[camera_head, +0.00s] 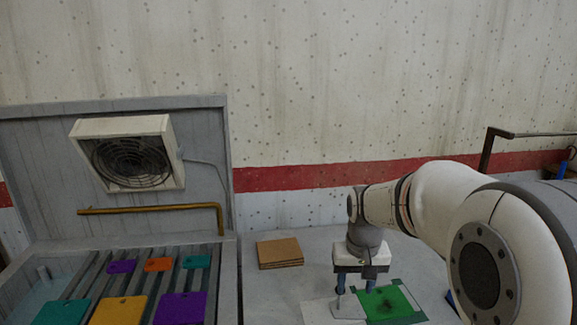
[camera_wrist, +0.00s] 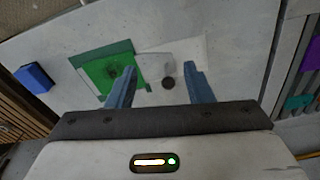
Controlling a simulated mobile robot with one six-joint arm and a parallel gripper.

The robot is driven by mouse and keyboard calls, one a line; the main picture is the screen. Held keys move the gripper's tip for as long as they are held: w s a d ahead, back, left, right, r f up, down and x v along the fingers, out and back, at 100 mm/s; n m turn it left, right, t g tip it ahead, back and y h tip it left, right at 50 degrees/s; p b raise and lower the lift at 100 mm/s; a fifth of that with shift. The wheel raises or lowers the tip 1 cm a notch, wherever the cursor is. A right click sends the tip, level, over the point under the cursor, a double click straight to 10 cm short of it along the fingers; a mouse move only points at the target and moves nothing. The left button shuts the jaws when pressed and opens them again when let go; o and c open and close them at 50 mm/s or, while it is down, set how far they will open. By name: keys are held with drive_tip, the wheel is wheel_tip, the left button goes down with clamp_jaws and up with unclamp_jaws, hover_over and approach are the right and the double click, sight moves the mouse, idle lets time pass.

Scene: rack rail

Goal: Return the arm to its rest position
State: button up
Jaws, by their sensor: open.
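My white arm reaches in from the right in the head view. My gripper (camera_head: 355,289) points down over the grey table (camera_head: 282,300). In the wrist view my gripper (camera_wrist: 161,82) has its two blue fingers spread apart, with nothing held between them. Below and around the fingers are a green square (camera_wrist: 101,73) with a dark mark and a pale plate (camera_wrist: 188,54). In the head view the green square (camera_head: 387,304) lies just right of the fingers.
A grey rack (camera_head: 229,285) at the left holds several coloured plates, including a yellow one (camera_head: 118,310). A fan (camera_head: 130,155) and a brass pipe (camera_head: 150,210) are on its back panel. Brown boards (camera_head: 279,252) lie on the table. A blue block (camera_wrist: 34,78) sits left in the wrist view.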

drive_tip(key=s+r+t, duration=0.1)
drive_tip(key=s, duration=1.7)
drive_tip(key=shift+s+r+t, duration=0.15)
drive_tip(key=shift+s+t, duration=0.1)
drive_tip(key=shift+t, duration=0.15)
idle(0.5)
